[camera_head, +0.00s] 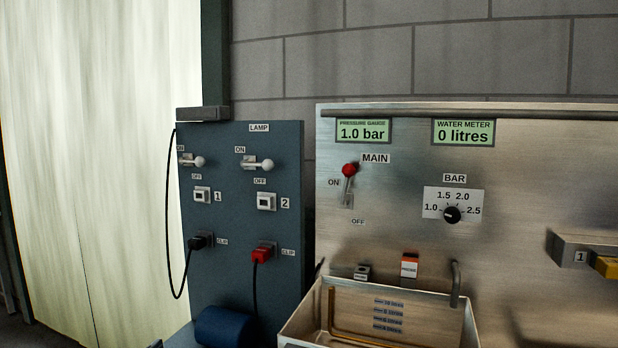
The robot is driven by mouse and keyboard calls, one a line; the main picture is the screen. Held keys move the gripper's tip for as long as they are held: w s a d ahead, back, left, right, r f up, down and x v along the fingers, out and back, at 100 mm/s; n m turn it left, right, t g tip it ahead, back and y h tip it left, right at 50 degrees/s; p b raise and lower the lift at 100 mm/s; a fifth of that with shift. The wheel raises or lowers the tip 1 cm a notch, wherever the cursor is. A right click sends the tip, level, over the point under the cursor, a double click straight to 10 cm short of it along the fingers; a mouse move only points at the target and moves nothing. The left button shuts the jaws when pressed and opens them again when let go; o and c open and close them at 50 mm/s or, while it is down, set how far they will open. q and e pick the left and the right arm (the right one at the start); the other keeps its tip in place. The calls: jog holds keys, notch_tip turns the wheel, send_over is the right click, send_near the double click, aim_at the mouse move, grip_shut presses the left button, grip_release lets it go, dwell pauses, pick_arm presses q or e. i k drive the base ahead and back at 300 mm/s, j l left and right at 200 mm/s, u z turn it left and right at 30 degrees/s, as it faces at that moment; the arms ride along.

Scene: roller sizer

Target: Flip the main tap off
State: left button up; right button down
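The main tap (348,184) is a lever with a red ball knob on the upright steel panel (540,180). Its knob is up, beside the ON label and below the MAIN label; the OFF label is lower down. The pressure gauge (363,131) reads 1.0 bar and the water meter (463,132) reads 0 litres. Neither of my grippers shows in the head view.
A steel basin (380,322) with a bent spout (456,284) juts out below the tap. A BAR dial (452,214) is to its right. A blue lamp panel (228,220) with levers and cables stands left. The space before the tap looks clear.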

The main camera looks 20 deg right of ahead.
aim_at(349, 170)
jog(key=i+j, duration=0.2)
jog(key=j, duration=0.2)
jog(key=i+j+z, duration=0.1)
jog(key=j, duration=0.3)
jog(key=i+j, duration=0.3)
jog(key=k+l, duration=0.1)
jog(key=l+z, duration=0.05)
